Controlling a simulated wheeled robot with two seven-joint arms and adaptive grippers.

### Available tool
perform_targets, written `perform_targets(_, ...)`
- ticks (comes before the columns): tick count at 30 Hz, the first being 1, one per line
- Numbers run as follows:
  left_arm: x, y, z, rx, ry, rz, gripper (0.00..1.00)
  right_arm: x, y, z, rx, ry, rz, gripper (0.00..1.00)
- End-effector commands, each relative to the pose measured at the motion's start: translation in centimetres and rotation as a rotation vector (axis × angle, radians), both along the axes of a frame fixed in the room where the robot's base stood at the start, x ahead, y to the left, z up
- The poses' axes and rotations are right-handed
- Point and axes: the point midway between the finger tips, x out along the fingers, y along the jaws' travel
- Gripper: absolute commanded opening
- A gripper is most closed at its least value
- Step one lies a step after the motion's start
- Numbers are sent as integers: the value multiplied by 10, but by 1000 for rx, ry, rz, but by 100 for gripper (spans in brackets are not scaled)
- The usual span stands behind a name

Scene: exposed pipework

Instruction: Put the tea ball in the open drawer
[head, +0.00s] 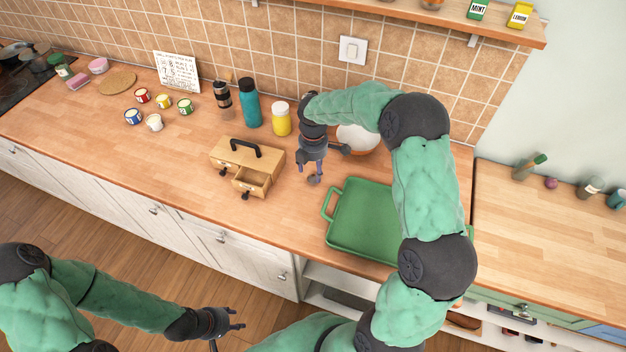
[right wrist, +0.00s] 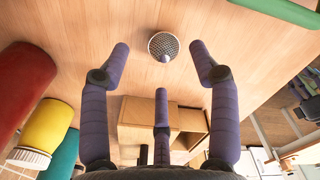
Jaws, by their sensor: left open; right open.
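The tea ball (head: 314,181) is a small grey mesh ball on the wooden counter, just below my right gripper (head: 311,168). In the right wrist view, the tea ball (right wrist: 163,46) lies beyond and between the spread fingertips, not touched by them. My right gripper is open and empty, pointing down. A small wooden drawer box (head: 240,152) with a black handle stands to the left of the gripper. Its right-hand drawer is the open drawer (head: 253,180), pulled out toward the front, and it looks empty. My left gripper (head: 236,320) is open and empty, low in front of the cabinets.
A green tray (head: 362,215) lies right of the tea ball. An orange-and-white bowl (head: 358,138) sits behind my right arm. A yellow jar (head: 281,119), a teal bottle (head: 249,103) and a dark grinder (head: 222,98) stand behind the box. The counter between ball and drawer is clear.

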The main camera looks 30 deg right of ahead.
Motion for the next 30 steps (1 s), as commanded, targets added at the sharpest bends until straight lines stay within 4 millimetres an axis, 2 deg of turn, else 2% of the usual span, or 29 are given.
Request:
perform_targets(8,0,0,-10,0,0,0,44,-4,3,-40,0,4,1,62)
perform_targets(16,0,0,-9,0,0,0,44,-4,3,-44,0,1,0,62)
perform_targets(17,0,0,-9,0,0,0,44,-4,3,-44,0,2,0,56)
perform_targets(21,0,0,-9,0,0,0,44,-4,3,-44,0,2,1,17)
perform_targets(22,0,0,-9,0,0,0,44,-4,3,-44,0,2,0,11)
perform_targets(30,0,0,-9,0,0,0,44,-4,3,-44,0,2,0,7)
